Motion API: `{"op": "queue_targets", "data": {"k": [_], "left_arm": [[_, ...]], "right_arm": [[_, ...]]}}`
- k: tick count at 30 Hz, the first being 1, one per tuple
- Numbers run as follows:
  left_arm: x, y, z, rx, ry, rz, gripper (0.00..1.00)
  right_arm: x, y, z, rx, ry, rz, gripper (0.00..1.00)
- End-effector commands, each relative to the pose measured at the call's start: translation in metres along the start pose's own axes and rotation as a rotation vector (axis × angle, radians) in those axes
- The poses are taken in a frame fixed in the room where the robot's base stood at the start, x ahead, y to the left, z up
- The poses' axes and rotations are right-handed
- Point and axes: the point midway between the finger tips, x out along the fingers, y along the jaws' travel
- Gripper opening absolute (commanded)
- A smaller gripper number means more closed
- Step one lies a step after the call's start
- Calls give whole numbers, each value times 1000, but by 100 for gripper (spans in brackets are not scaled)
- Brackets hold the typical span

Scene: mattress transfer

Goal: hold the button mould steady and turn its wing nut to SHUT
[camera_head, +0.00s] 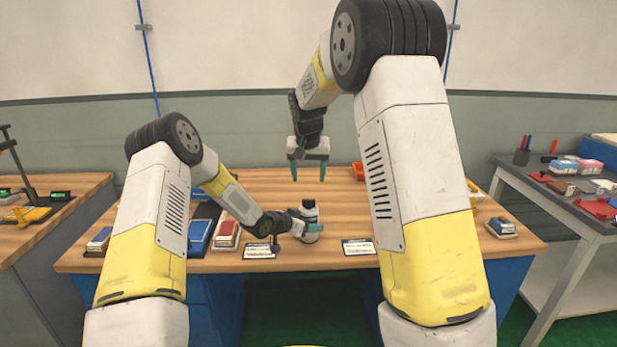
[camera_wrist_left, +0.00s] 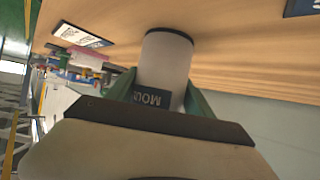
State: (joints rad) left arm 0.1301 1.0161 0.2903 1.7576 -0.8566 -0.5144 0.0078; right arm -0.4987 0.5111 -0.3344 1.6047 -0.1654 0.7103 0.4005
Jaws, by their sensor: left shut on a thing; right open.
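The button mould (camera_head: 310,214) is a small upright cylinder near the front middle of the wooden table. In the left wrist view it is a pale cylinder (camera_wrist_left: 166,62) with a dark rim and a dark label reading "MOU". My left gripper (camera_head: 311,228) is shut on the mould, with its green fingers on either side of it low down. My right gripper (camera_head: 309,172) is open and empty, pointing down above the table, higher in the picture than the mould. The wing nut and its markings are too small to make out.
Two label cards (camera_head: 260,251) and (camera_head: 358,247) lie at the table's front edge. A blue tray (camera_head: 199,233) and a red-and-white box (camera_head: 226,234) stand left of the mould. A red bin (camera_head: 358,171) is at the back. The table's (camera_head: 262,187) back middle is clear.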

Motion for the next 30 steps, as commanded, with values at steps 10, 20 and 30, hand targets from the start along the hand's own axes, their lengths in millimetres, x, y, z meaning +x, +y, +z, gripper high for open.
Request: {"op": "queue_targets", "data": {"k": [10,20,30], "left_arm": [[0,0,-1,1,2,0,86],[-7,-1,-1,0,1,-1,86],[-74,-2,-1,0,1,-3,86]], "right_arm": [[0,0,0,0,0,0,62],[0,0,0,0,0,0,62],[0,0,0,0,0,0,62]]}}
